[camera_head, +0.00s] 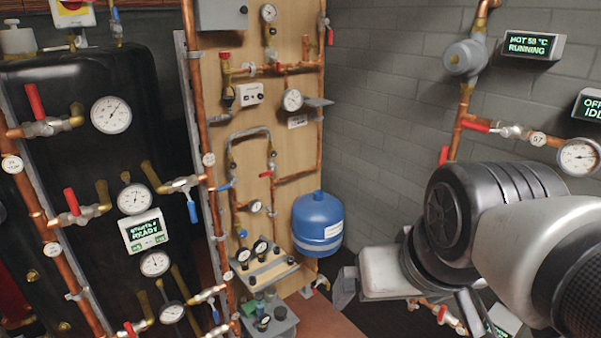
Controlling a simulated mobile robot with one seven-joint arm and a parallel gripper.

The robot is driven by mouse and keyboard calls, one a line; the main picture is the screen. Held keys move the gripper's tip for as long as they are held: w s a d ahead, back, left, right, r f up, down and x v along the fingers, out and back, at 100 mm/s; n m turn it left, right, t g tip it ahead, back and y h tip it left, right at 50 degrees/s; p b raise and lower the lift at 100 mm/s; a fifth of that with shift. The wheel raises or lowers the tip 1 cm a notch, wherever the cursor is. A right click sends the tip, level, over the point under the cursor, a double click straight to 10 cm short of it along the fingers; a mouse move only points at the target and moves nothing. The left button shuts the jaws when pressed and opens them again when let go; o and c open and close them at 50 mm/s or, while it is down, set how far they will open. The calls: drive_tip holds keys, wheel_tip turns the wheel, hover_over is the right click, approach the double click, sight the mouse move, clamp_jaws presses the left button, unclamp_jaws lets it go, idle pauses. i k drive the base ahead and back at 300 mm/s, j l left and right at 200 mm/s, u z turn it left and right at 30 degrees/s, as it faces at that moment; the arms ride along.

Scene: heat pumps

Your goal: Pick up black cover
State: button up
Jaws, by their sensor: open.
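I cannot clearly pick out the black cover.
The wooden board (290,115) carries copper pipes, valves and gauges. A large black tank (80,190) with gauges fills the left. Pipes and valves (510,131) line the right wall.

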sight(280, 313)
drive_tip(key=u, duration=0.35)
drive_tip(key=k+j+z, duration=0.1)
drive_tip(key=j, duration=0.2)
drive_tip(key=k+j+z, duration=0.1)
drive_tip(key=j, duration=0.15)
drive_tip(key=i, duration=0.7)
drive_tip(key=u, duration=0.55)
drive_tip(key=l+u, duration=0.25)
drive_tip(key=u, duration=0.25)
drive_tip(key=l+u, duration=0.25)
drive_tip(key=u, duration=0.25)
drive_tip(key=k+l, duration=0.1)
drive_tip(key=l, duration=0.3)
drive_tip(key=k+l, duration=0.1)
drive_tip(key=l, duration=0.25)
drive_tip(key=k+l, duration=0.15)
drive_tip(key=l, duration=0.25)
